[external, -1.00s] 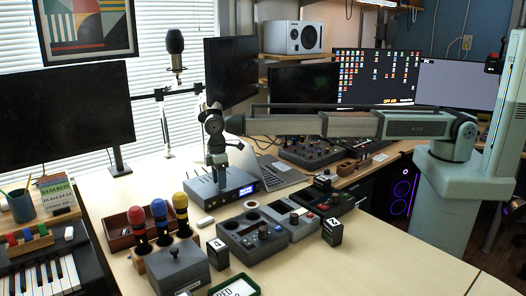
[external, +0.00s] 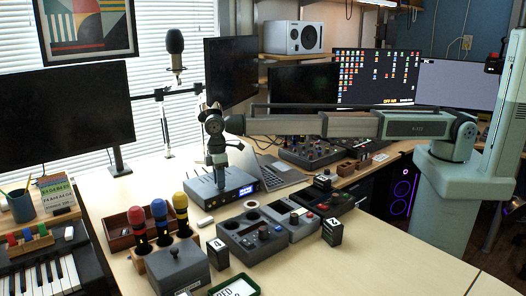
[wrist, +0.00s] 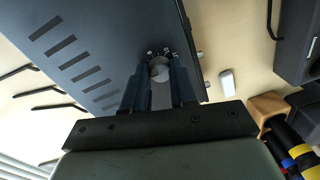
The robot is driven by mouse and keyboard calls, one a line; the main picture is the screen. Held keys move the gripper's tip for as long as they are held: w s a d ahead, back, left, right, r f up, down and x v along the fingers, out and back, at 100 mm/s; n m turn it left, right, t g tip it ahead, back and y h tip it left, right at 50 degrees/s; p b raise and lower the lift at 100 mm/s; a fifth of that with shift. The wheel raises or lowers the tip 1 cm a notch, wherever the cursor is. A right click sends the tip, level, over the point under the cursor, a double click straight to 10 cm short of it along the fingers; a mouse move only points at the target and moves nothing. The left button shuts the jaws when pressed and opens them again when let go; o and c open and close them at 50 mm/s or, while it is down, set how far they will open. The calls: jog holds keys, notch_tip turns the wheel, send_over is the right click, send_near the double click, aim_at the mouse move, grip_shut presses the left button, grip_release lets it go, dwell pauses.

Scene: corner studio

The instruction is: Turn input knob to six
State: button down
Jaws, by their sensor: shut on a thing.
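The input knob (wrist: 159,67) is a round grey knob on top of a dark grey box. Small white marks surround it; I cannot read which one it points to. The box (external: 205,191), with a blue display on its front, stands on the table in the external view. In the wrist view my gripper (wrist: 159,78) is shut on the knob, one finger on each side. In the external view my gripper (external: 219,180) points straight down onto the box top, and its fingers hide the knob.
A grey control box (external: 238,240) with knobs stands in front. Red, blue and yellow handled pieces (external: 159,218) stand front left. A laptop (external: 285,172) is behind the box. A small white object (wrist: 227,84) lies beside the box. Bare table (external: 400,250) lies front right.

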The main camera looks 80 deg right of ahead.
jog(key=m, duration=0.5)
jog(key=shift+s, duration=0.1)
dwell(0.3)
jog(key=c, duration=0.9)
grip_release()
notch_tip(320, 180, up, 14)
jog(key=d, duration=0.1)
jog(key=shift+f, duration=0.15)
